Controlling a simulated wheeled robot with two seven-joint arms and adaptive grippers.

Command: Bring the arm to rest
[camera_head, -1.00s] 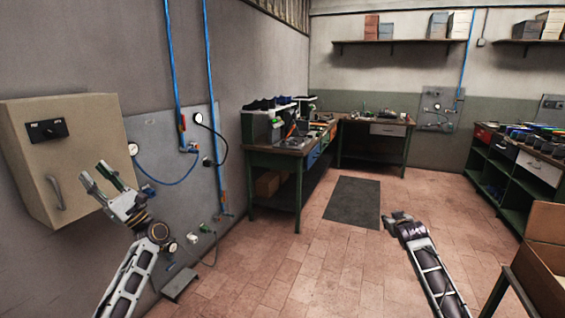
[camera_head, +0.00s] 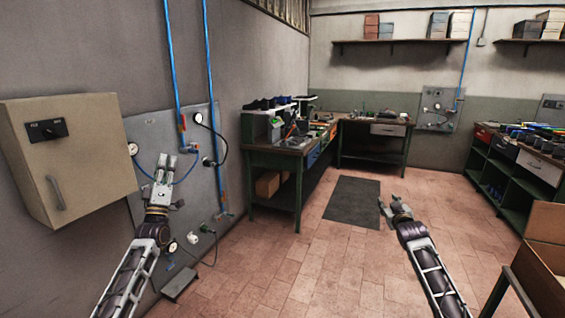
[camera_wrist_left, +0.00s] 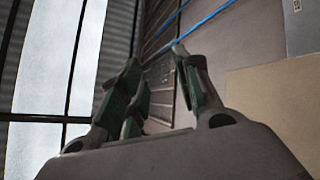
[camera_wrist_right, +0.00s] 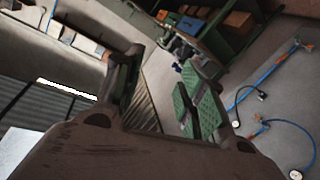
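My left gripper (camera_head: 166,164) is raised in front of the grey wall panel, to the right of the beige cabinet, with its fingers pointing up. In the left wrist view its green-padded fingers (camera_wrist_left: 155,90) stand apart with nothing between them. My right gripper (camera_head: 388,205) is over the tiled floor, by the right edge of the dark mat in the picture. In the right wrist view its fingers (camera_wrist_right: 158,90) are spread and empty.
The beige cabinet (camera_head: 75,160) with a switch and handle hangs at the left. The wall panel (camera_head: 200,180) carries hoses and gauges. Workbenches (camera_head: 280,160) stand at the back, and a cardboard box (camera_head: 545,260) is at the right. The middle floor (camera_head: 310,270) is clear.

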